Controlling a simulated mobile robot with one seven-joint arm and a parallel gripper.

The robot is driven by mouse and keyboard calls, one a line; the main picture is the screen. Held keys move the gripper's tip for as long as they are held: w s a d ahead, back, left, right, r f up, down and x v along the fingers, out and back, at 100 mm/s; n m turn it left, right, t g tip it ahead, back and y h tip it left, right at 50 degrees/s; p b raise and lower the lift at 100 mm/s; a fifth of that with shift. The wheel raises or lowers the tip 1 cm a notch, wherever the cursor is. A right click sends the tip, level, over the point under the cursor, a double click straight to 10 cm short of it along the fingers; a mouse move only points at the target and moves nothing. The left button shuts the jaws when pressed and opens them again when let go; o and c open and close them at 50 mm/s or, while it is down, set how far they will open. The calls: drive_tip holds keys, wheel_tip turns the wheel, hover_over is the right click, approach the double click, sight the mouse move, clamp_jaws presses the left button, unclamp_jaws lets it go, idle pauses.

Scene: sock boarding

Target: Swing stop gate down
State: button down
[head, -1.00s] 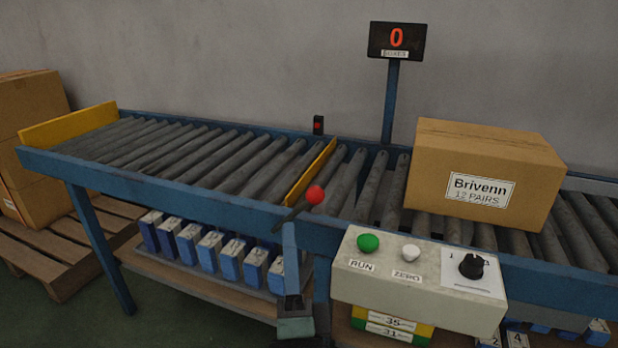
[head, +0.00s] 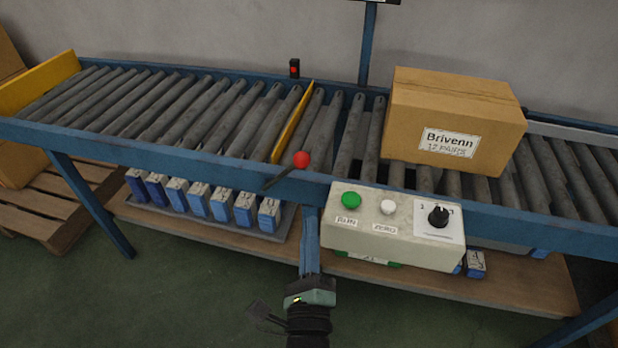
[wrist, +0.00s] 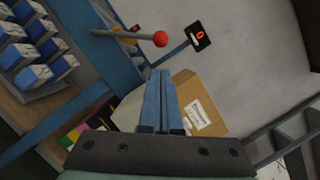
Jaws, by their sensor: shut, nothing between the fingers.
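The stop gate is a yellow plate (head: 293,122) standing raised across the rollers. Its lever, a dark bar with a red knob (head: 301,159), sticks out at the conveyor's front rail; the knob also shows in the wrist view (wrist: 160,39). My gripper (head: 311,210) is below the knob and slightly right of it in the head view, apart from it. Its blue fingers are closed together and empty; in the wrist view the fingertips (wrist: 160,73) point toward the knob with a gap between.
A control box (head: 395,228) with green and white buttons and a dial sits just right of my gripper. A Brivenn carton (head: 455,125) rests on the rollers right of the gate. Blue packs (head: 196,198) stand on the lower shelf. The rollers left of the gate are clear.

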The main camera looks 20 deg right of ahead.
drive_tip(key=x, duration=1)
drive_tip(key=shift+r, duration=0.1)
idle(0.3)
